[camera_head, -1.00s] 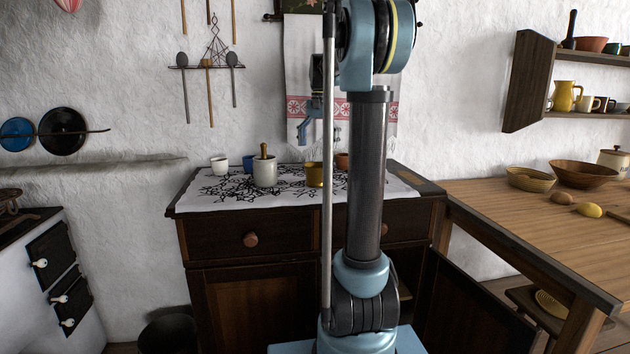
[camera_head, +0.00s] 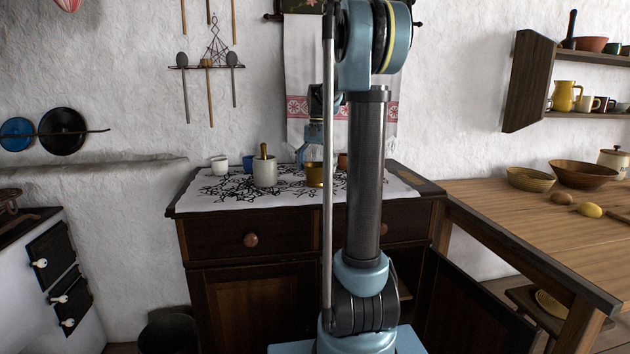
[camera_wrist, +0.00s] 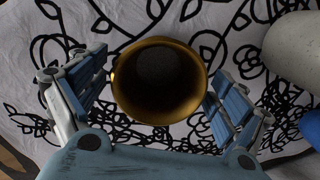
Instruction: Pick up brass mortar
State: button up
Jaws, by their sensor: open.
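The brass mortar (camera_head: 314,175) stands on the patterned cloth on the cabinet top, partly hidden behind my arm's thin rod in the head view. In the wrist view the mortar (camera_wrist: 159,80) is seen from above, its round mouth dark and empty-looking. My gripper (camera_wrist: 157,95) is open, with one blue finger on each side of the mortar in that view. In the head view my gripper (camera_head: 313,155) hangs just above the mortar, partly hidden by the rod. I cannot tell how far the fingers reach down beside it.
A pale mortar with a pestle (camera_head: 265,172) stands left of the brass mortar, with a white cup (camera_head: 220,165) and a blue cup (camera_head: 248,163) nearby. A brown cup (camera_head: 342,161) is close on the right. The cloth's (camera_head: 215,203) front left is clear.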

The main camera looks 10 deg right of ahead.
grip_shut()
jog(key=shift+r, duration=0.15)
notch_tip(320, 180, up, 10)
dwell(0.8)
